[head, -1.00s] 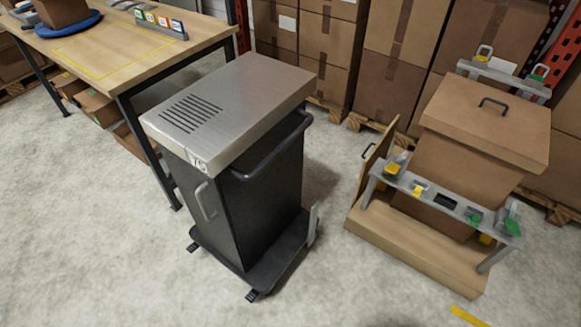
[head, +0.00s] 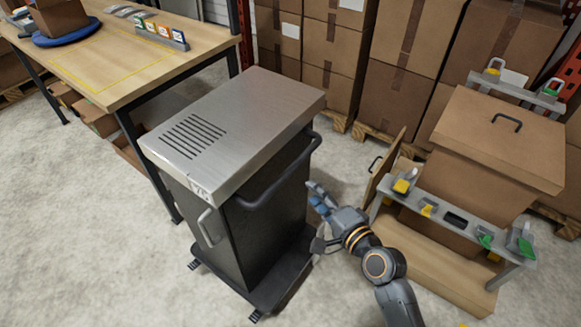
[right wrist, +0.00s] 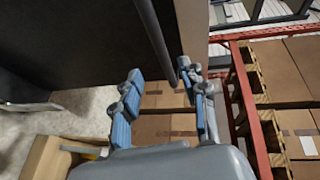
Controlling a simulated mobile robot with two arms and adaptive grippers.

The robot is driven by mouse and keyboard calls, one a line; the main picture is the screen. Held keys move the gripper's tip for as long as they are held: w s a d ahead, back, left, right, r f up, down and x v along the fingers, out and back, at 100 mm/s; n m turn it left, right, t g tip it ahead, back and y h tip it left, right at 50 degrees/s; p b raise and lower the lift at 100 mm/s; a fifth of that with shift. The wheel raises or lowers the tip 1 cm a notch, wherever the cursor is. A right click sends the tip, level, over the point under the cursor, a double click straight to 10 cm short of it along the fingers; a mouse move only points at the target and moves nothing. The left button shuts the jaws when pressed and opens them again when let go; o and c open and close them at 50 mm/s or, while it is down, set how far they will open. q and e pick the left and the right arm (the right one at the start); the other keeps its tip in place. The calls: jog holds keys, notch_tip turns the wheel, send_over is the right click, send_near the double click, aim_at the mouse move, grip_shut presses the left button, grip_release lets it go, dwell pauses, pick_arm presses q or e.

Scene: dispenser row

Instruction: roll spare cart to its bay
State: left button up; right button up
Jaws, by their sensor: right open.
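The cart (head: 250,205) is a dark cabinet with a slotted grey metal top, standing on a low castered base. A dark push bar (head: 287,172) runs along its right side, and a small grey handle (head: 207,228) is on its front. My right gripper (head: 319,197) is open and empty, just right of the cart and below the push bar. In the right wrist view its blue-padded fingers (right wrist: 162,78) are spread, with a dark bar (right wrist: 155,40) reaching down between their tips; contact cannot be told. My left gripper is out of view. No bay is clearly visible.
A wooden workbench (head: 100,75) stands close behind the cart on the left. Stacked cartons (head: 400,35) on pallets line the back. Floor (head: 90,235) is open at front left.

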aim_at(290, 170)
jog(key=x, duration=1.2)
jog(key=shift+w+a+f, duration=0.1)
jog(key=shift+a+f, duration=0.05)
jog(key=shift+f, duration=0.05)
jog(key=shift+c, duration=0.3)
grip_shut()
